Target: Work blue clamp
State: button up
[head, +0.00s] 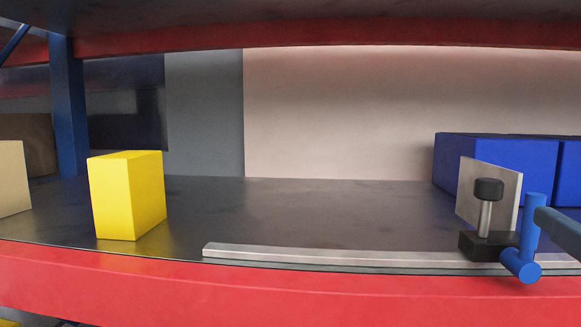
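The blue clamp (533,226) is at the right of the head view, by the shelf's front edge. It has an upright blue cylinder and a shorter blue cylinder at its foot that points toward me. Just left of it stands a black block (477,246) with a metal post and a black knob (488,189) on top. A grey upright plate (505,187) stands behind the knob. A dark grey bar (562,229) runs from the clamp to the right picture edge. My gripper is not in view.
A metal rail (330,256) lies along the shelf's front edge. A yellow box (127,197) stands at left, a beige box (12,178) at far left. Blue boxes (490,160) stand behind the plate. The middle of the dark shelf (290,212) is clear. Red beams cross above and below.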

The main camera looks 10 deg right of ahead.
aim_at(540, 200)
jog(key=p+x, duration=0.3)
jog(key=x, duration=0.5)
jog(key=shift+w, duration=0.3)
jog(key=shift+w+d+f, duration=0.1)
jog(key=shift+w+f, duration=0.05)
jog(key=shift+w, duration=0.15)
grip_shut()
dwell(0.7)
